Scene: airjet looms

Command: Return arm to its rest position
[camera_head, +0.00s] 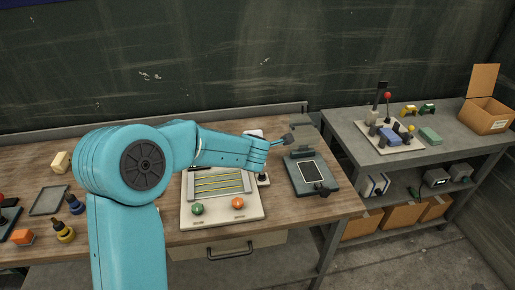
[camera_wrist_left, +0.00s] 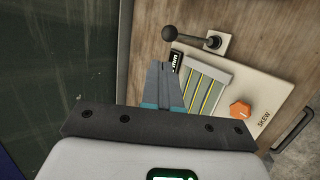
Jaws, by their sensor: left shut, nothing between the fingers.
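My left arm, turquoise, reaches in from the left of the head view over the wooden bench (camera_head: 330,203). My left gripper (camera_head: 284,141) is above the back of the bench, close in the picture to the grey device on the right; whether they touch is unclear. In the left wrist view the gripper's fingers (camera_wrist_left: 166,85) are together with nothing between them. Below the arm lies a pale panel (camera_head: 225,217) with yellow strands, a green knob (camera_head: 197,209) and an orange knob (camera_head: 237,202). My right gripper is not in view.
The grey device (camera_head: 311,172) with a dark screen stands right of the panel. A black ball-ended lever (camera_wrist_left: 190,38) shows in the left wrist view. A grey tray (camera_head: 49,200) lies at left. A grey side table (camera_head: 345,127) holds small parts and an open box (camera_head: 485,115).

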